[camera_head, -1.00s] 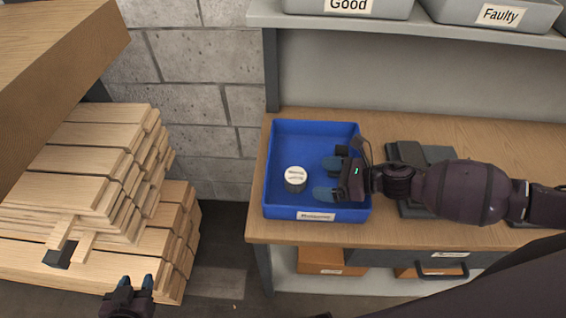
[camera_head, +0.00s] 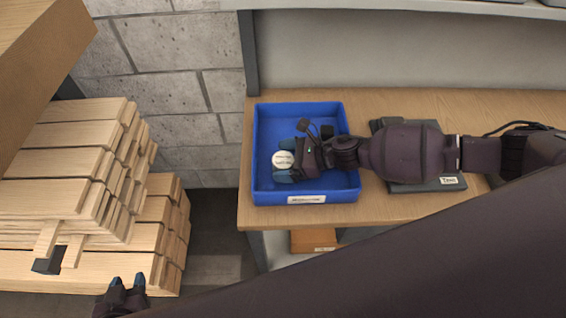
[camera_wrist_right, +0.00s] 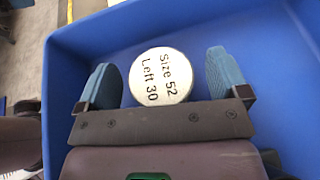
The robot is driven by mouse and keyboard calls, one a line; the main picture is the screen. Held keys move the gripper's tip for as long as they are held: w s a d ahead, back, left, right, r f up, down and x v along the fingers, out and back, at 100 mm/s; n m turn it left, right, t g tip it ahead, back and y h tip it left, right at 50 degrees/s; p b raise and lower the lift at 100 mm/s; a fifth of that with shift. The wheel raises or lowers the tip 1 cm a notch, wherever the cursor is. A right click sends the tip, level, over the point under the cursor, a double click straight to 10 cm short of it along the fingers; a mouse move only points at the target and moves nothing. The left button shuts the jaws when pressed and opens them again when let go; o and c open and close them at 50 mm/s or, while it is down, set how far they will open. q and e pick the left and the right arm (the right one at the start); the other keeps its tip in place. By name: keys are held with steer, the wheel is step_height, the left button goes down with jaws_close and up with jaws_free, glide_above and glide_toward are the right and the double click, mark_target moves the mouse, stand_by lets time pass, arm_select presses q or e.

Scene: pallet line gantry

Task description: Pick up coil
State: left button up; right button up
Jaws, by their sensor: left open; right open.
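The coil (camera_head: 282,159) is a small round piece with a white top, standing in the blue tray (camera_head: 306,189). In the right wrist view the coil (camera_wrist_right: 160,76) shows its label "Size 52 Left 30". My right gripper (camera_head: 286,160) is open, with its two blue fingertips on either side of the coil; it also shows in the right wrist view (camera_wrist_right: 165,80). Gaps show between the coil and both fingers. My left gripper (camera_head: 127,284) is open and empty at the lower left, away from the tray.
The tray stands on a wooden workbench (camera_head: 400,208). A dark flat device (camera_head: 428,186) lies right of the tray under my right arm. Stacked wooden boards (camera_head: 62,180) stand at the left. A shelf (camera_head: 420,8) runs above the bench.

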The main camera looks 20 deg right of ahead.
steer(key=shift+a+f, duration=0.1)
steer(key=shift+a, duration=0.05)
steer(key=shift+w, duration=0.1)
steer(key=c, duration=1.2)
